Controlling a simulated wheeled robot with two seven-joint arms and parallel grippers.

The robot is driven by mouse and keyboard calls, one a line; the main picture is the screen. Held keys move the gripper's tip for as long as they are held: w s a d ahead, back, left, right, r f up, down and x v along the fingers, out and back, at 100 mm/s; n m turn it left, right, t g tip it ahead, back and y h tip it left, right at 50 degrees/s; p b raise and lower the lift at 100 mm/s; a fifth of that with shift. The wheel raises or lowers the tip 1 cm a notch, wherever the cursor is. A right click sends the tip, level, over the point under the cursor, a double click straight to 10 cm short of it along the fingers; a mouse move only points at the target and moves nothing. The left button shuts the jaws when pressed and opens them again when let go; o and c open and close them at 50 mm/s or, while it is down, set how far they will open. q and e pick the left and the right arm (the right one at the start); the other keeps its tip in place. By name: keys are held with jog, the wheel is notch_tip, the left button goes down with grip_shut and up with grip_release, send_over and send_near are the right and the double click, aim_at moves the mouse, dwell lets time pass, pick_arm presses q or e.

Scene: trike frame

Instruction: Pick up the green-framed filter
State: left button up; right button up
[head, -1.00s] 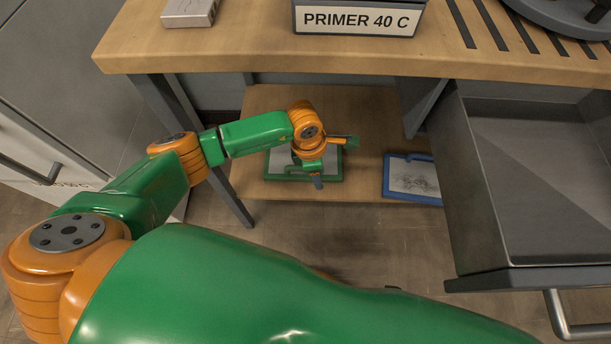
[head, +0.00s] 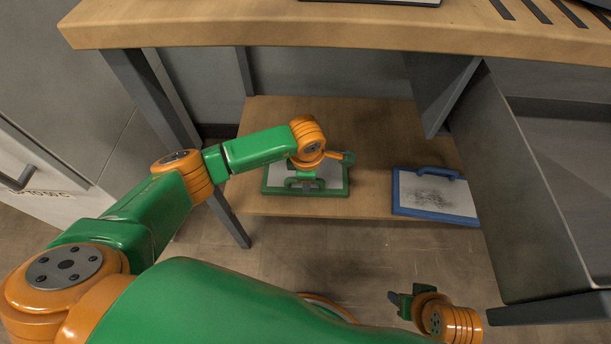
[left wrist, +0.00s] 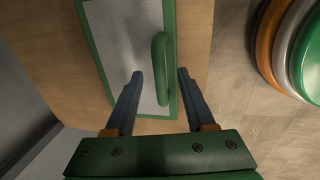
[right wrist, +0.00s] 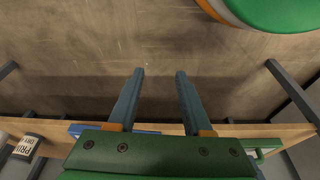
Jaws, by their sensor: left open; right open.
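The green-framed filter (head: 337,180) lies flat on the low wooden shelf under the bench, with a pale panel and a green handle near its front edge. My left gripper (head: 306,186) is over it and hides part of it in the head view. In the left wrist view the filter's green handle (left wrist: 162,62) appears between the open fingertips of my left gripper (left wrist: 160,74); whether they touch it I cannot tell. My right gripper (head: 398,298) is open and empty, in front of the shelf and lower right. Its fingers also show in the right wrist view (right wrist: 160,72).
A blue-framed filter (head: 436,210) with a dark smudge lies on the shelf (head: 370,150) to the right. The bench top (head: 270,28) overhangs the shelf. A bench leg (head: 235,225) stands left, and an open grey drawer (head: 520,200) juts out at right.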

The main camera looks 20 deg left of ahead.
pick_arm(q)
jog(key=shift+w+f, duration=0.1)
jog(key=shift+f, duration=0.4)
grip_shut()
pick_arm(e)
jog(key=shift+v, duration=1.2)
jog(key=shift+w, duration=0.1)
